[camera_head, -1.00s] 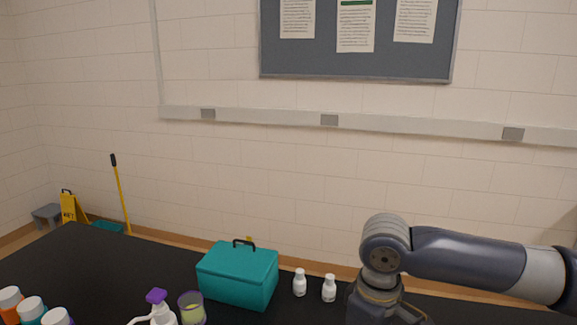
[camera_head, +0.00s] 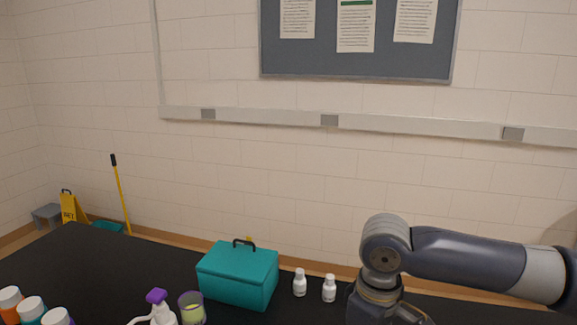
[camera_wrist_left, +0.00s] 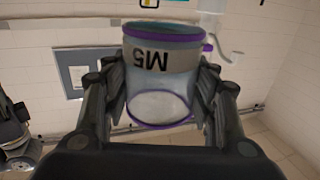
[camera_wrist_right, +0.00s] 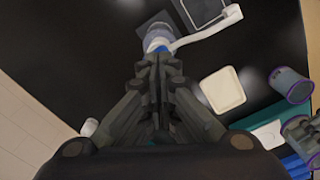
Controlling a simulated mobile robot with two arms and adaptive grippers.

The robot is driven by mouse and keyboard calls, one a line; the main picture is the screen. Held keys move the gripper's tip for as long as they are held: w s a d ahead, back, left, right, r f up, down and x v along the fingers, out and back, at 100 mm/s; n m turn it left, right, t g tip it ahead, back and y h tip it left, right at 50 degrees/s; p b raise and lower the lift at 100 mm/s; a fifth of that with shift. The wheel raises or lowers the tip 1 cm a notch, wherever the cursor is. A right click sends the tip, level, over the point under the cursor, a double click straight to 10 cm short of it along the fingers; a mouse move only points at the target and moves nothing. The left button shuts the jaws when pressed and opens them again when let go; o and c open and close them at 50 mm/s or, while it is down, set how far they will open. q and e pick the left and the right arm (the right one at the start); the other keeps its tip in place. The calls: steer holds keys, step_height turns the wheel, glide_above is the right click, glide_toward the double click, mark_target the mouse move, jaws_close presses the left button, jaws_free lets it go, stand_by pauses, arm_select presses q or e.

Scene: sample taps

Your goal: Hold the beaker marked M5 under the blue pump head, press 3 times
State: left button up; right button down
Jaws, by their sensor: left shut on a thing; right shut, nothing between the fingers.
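The clear beaker marked M5 (camera_wrist_left: 162,75), with purple rims, is held between the fingers of my left gripper (camera_wrist_left: 160,100) in the left wrist view. Its label appears upside down there, and I see no liquid in it. My right gripper (camera_wrist_right: 160,65) is shut and empty, its tips close to the blue pump head (camera_wrist_right: 157,46) in the right wrist view. A white spout (camera_wrist_right: 205,28) runs from that head toward the upper right. I cannot tell whether the tips touch the head. Neither gripper shows in the head view.
Several capped bottles (camera_head: 32,308) are at far left. A pale tray (camera_wrist_right: 222,91) lies near the blue pump.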

stand_by(0.5)
arm_select(q)
steer(key=s+d+r+m+g+h, duration=0.1)
steer(key=d+r+m+g+h, duration=0.2)
steer(key=d+m+h, duration=0.55)
steer(key=s+d+r+m+g+h, duration=0.1)
steer(key=s+d+r+g+h, duration=0.3)
steer(key=d, duration=1)
steer(key=s+d+f+m+g+h, duration=0.1)
steer(key=s+f+m+g+h, duration=0.3)
steer(key=f, duration=0.3)
steer(key=s+d+f+m+g+h, duration=0.2)
steer(key=s+f+m+g, duration=0.25)
steer(key=f, duration=0.35)
steer(key=w+d+n, duration=0.1)
steer(key=w+d, duration=0.2)
steer(key=w, duration=0.8)
steer(key=shift+w+g, duration=0.25)
steer(key=shift+g, duration=0.2)
steer(key=shift+r+y, duration=0.1)
steer(key=shift+y, duration=0.15)
